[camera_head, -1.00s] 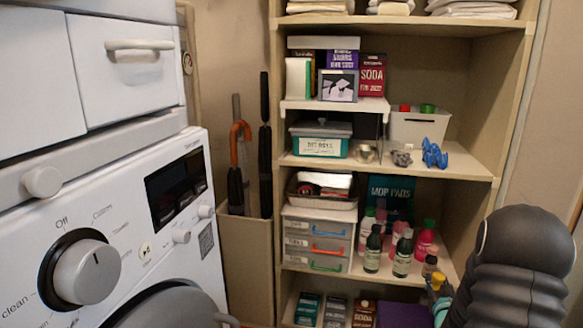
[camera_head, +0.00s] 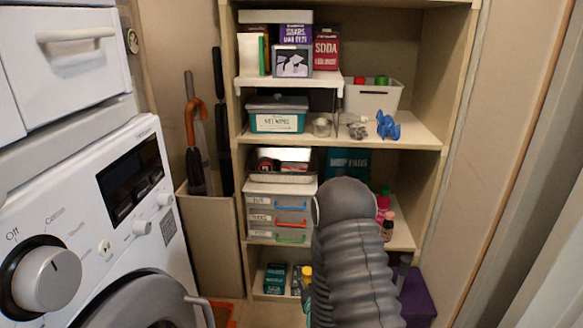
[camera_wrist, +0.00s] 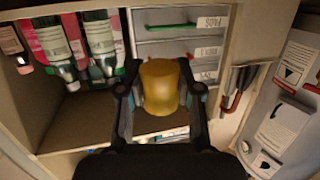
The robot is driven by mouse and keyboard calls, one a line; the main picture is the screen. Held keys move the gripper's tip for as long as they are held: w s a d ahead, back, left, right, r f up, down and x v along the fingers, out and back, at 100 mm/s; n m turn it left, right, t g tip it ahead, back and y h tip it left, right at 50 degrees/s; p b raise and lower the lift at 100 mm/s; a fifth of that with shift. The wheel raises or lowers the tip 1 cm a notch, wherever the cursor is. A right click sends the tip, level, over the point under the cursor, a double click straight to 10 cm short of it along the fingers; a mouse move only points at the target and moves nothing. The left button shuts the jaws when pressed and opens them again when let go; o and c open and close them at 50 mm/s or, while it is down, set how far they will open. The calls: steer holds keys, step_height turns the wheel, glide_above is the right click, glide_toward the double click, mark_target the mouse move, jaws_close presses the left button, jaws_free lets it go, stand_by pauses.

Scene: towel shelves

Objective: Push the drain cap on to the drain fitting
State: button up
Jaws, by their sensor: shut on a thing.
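My gripper (camera_wrist: 158,68) is shut on a plain yellow-gold cylinder (camera_wrist: 160,90), with one finger on each side of it in the wrist view. It looks like the drain cap, but I cannot be sure. In the head view only a small yellow part of it (camera_head: 306,275) shows, in front of the lower shelves, and my arm hides most of the gripper. I cannot make out the drain fitting in either view. The held cylinder appears clear of the shelf boards.
A washing machine (camera_head: 125,225) stands at the left. The shelf unit (camera_head: 437,200) holds a drawer box (camera_head: 265,217), bottles (camera_head: 388,225), a white bin (camera_head: 372,99) and a blue item (camera_head: 388,127). Umbrellas (camera_head: 195,140) stand in a tall bin (camera_head: 212,235). A purple box (camera_head: 417,298) sits low right.

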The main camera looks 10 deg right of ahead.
steer(key=shift+d, duration=0.4)
steer(key=s+d+r+m+h+b, duration=0.1)
steer(key=d+r+h, duration=0.1)
steer(key=d, duration=1)
steer(key=s+d+r+m+g+h+b, duration=0.1)
steer(key=d+r+m+h, duration=0.1)
steer(key=d, duration=1)
steer(key=s+d+r+m+h+b, duration=0.1)
steer(key=d+r, duration=0.3)
steer(key=d, duration=0.8)
steer(key=shift+s+m+g+h, duration=0.35)
steer(key=shift+m+h, duration=0.15)
steer(key=shift+h, duration=0.4)
